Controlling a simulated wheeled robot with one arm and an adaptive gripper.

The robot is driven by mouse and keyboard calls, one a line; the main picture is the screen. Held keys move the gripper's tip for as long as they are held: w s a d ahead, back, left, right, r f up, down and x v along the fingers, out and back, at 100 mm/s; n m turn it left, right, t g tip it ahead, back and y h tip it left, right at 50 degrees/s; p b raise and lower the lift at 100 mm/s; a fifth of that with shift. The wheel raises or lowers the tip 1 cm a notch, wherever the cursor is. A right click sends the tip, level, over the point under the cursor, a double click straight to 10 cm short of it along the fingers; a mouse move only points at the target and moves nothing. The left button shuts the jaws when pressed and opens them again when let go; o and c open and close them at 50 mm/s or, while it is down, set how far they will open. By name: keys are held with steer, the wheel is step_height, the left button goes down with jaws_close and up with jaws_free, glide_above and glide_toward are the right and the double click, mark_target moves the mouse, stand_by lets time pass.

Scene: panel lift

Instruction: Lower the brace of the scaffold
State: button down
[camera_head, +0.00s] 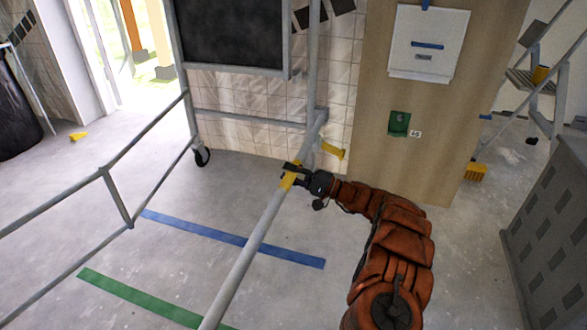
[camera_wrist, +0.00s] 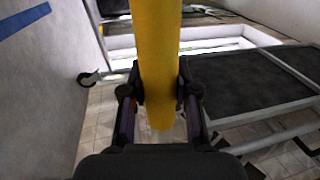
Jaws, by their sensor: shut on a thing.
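The scaffold is a grey tubular frame (camera_head: 184,55) at the left and centre of the head view. Its brace, a long grey tube (camera_head: 245,255), slopes from the upright near the wall to the bottom of the picture. A yellow section (camera_head: 288,182) on this tube lies at my gripper (camera_head: 294,175). In the wrist view the yellow section (camera_wrist: 157,45) runs between the two fingers of my gripper (camera_wrist: 159,95), which is shut on it. The near end of the brace is cut off by the frame.
A dark panel (camera_head: 235,32) hangs in the frame, above a caster (camera_head: 202,157). A wooden board (camera_head: 440,130) stands right of the scaffold, with a grey cabinet (camera_head: 550,225) and stepladder (camera_head: 557,100) farther right. Blue tape (camera_head: 230,238) and green tape (camera_head: 135,297) mark open floor.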

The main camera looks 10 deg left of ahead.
steer(key=shift+w+d+f, duration=0.1)
steer(key=shift+d+f, duration=0.05)
steer(key=shift+f, duration=0.35)
steer(key=c, duration=1.2)
jaws_free()
steer(key=shift+f, duration=0.1)
steer(key=o, duration=0.4)
steer(key=shift+c, duration=0.2)
steer(key=shift+r, duration=0.2)
steer(key=shift+d, duration=0.2)
steer(key=v, duration=1.1)
steer(key=shift+d+f, duration=0.2)
steer(key=shift+d, duration=0.05)
